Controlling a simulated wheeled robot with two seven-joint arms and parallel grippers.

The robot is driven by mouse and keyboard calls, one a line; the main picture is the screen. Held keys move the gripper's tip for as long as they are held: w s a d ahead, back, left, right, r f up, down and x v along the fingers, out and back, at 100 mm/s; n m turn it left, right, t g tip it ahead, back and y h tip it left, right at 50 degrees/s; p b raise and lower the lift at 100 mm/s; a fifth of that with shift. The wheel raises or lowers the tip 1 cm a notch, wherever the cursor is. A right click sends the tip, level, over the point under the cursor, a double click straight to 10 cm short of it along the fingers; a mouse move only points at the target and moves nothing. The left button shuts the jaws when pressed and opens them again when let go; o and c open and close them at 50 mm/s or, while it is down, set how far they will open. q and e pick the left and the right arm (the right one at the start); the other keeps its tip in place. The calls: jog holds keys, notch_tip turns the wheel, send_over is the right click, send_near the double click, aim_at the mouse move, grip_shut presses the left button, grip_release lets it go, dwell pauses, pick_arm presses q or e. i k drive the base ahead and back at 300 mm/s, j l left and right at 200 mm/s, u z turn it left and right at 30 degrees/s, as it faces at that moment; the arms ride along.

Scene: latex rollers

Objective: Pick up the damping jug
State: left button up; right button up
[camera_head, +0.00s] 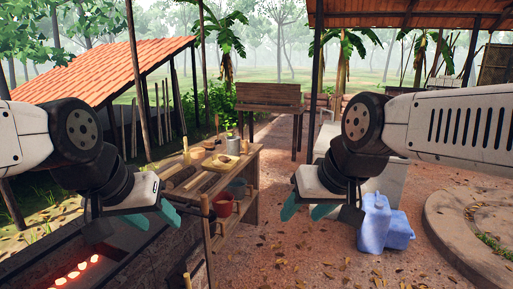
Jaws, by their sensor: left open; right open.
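A grey metal vessel (232,146) stands upright on the far part of the wooden workbench (246,164); it may be the damping jug, but it is too small to tell. My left gripper (158,214) is open and empty, in front of the bench's left side and near the glowing trough. My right gripper (306,212) is open and empty, to the right of the bench and above the dirt path. Both grippers are well apart from the vessel and nearer to me.
A red bucket (223,206) and a bluish container sit under the benchtop. Boards and small bowls lie on the bench. A trough with glowing embers (75,272) is at lower left.

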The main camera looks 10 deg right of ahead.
aim_at(233, 142)
jog(key=k, duration=0.15)
jog(key=k+u, duration=0.25)
jog(key=u, duration=0.2)
jog(key=k+j+u, duration=0.15)
jog(key=u, duration=0.25)
jog(key=i+l+u, duration=0.25)
jog(key=i+l, duration=0.15)
jog(key=l, duration=0.2)
jog(key=i+l+u, duration=0.15)
jog(key=l, duration=0.15)
jog(key=i+l+u, duration=0.15)
jog(key=l, duration=0.2)
jog(key=i+l, duration=0.2)
jog(key=l, duration=0.2)
jog(key=i+l, duration=0.25)
jog(key=l, duration=0.2)
jog(key=i+l, duration=0.2)
jog(key=l, duration=0.2)
jog(key=i+l, duration=0.2)
jog(key=l, duration=0.25)
jog(key=i+l, duration=0.25)
jog(key=l, duration=0.15)
jog(key=i+l, duration=0.2)
jog(key=l, duration=0.25)
jog(key=i+l, duration=0.25)
jog(key=l, duration=0.15)
